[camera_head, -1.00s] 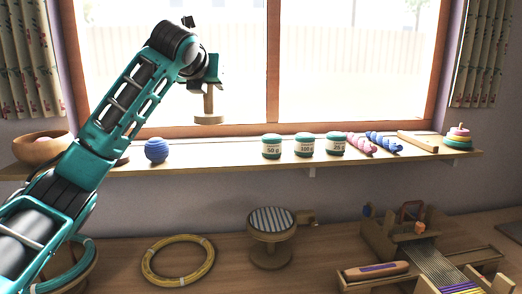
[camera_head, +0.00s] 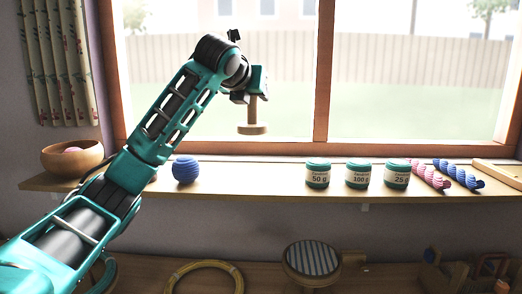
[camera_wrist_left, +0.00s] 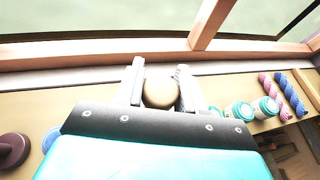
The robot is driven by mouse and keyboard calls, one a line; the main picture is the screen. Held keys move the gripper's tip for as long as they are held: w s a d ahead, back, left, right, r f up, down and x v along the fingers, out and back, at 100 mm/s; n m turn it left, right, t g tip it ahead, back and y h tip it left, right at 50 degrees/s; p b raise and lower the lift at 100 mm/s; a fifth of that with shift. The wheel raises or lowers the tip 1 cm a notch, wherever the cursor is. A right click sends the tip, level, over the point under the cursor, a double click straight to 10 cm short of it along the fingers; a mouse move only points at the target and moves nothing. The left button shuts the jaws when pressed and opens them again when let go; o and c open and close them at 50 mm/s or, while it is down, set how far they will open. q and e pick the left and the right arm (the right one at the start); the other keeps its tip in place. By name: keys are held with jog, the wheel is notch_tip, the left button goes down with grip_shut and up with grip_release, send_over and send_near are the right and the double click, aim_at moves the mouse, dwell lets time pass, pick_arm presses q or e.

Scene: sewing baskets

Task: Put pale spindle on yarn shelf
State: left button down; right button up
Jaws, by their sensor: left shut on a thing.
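The pale spindle (camera_head: 252,129) is a light wooden shaft with a round disc at its lower end. My left gripper (camera_head: 256,96) is shut on its upper part. It hangs upright with the disc down, in front of the window and above the yarn shelf (camera_head: 255,181), apart from it. My right gripper is in neither view.
A maroon object (camera_wrist_left: 12,148) shows in the wrist view. Shelf between ball and jars is clear.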

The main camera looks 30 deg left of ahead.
pick_arm(q)
notch_tip(320, 180, down, 13)
jog(key=shift+r, duration=0.1)
dwell(0.3)
jog(key=c, duration=0.7)
grip_release()
jog(key=shift+s+d+r, duration=0.1)
jog(key=shift+s+r, duration=0.1)
jog(key=shift+s, duration=0.15)
jog(key=v, duration=1.1)
jog(key=shift+s+d+f, duration=0.1)
